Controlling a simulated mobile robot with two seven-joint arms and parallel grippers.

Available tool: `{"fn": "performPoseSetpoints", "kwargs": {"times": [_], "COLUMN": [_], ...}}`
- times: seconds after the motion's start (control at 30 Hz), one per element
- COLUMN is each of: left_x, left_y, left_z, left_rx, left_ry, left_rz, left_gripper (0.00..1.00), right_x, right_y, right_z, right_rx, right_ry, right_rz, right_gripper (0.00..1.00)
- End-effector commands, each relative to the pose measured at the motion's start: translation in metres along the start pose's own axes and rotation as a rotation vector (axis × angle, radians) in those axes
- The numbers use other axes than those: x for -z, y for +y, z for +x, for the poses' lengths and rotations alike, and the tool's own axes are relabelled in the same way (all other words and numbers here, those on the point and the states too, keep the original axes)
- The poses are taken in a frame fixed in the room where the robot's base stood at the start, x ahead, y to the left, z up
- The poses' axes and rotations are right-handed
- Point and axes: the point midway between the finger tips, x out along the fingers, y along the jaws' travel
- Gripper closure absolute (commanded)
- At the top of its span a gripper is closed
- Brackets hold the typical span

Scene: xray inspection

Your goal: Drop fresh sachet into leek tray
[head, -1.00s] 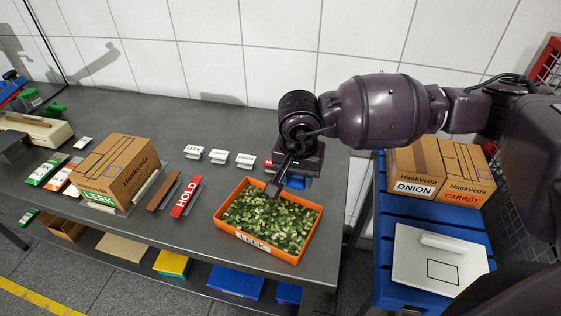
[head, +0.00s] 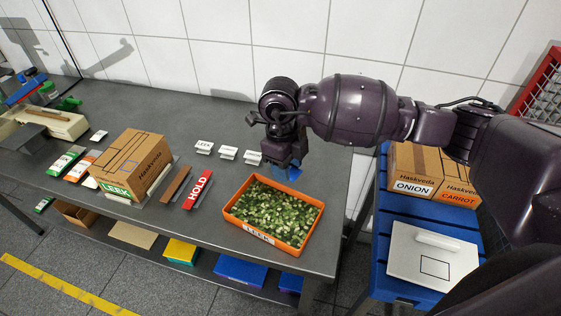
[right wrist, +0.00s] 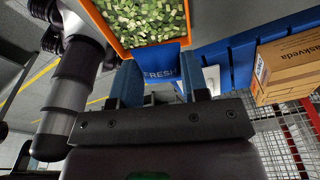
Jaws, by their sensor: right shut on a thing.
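The orange leek tray (head: 228,211) sits on the grey table, full of chopped green and white leek, with a LEEK label on its front. My right gripper (head: 288,168) is above the tray's back edge in the head view, its fingers mostly hidden by its own wrist. It is shut on the blue fresh sachet (right wrist: 160,62), marked FRESH, which shows between the two fingers in the right wrist view. In the head view only a blue bit of it (head: 293,173) shows. In the right wrist view the tray's orange rim (right wrist: 122,52) lies just beyond the sachet. My left gripper is out of view.
Left of the tray lie a red HOLD sign (head: 198,188), a brown strip (head: 175,184) and a LEEK carton (head: 133,162). Small label cards (head: 228,153) stand behind. On the right, a blue stand (head: 384,235) holds ONION and CARROT cartons and a white board (head: 432,255).

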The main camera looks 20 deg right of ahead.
Motion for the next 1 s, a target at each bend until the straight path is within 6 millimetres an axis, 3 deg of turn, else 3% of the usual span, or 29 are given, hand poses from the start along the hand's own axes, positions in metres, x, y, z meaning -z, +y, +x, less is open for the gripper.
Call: {"fn": "performPoseSetpoints", "kwargs": {"times": [0.4, 0.6, 0.8, 1.0], "left_x": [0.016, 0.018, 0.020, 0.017], "left_y": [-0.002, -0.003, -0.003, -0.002], "left_z": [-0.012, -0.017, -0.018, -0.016], "left_rx": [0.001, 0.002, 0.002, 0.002], "left_ry": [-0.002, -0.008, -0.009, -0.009], "left_rz": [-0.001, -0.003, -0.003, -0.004], "left_gripper": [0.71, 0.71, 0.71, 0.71], "right_x": [-0.005, -0.007, -0.008, -0.009], "right_y": [0.010, 0.014, 0.015, 0.016], "right_z": [-0.007, -0.007, -0.006, -0.001], "right_rx": [-0.095, -0.131, -0.149, -0.152], "right_ry": [0.002, 0.002, 0.000, 0.000], "right_rz": [0.759, 1.059, 1.215, 1.244], "right_gripper": [0.80, 0.80, 0.80, 0.80]}}
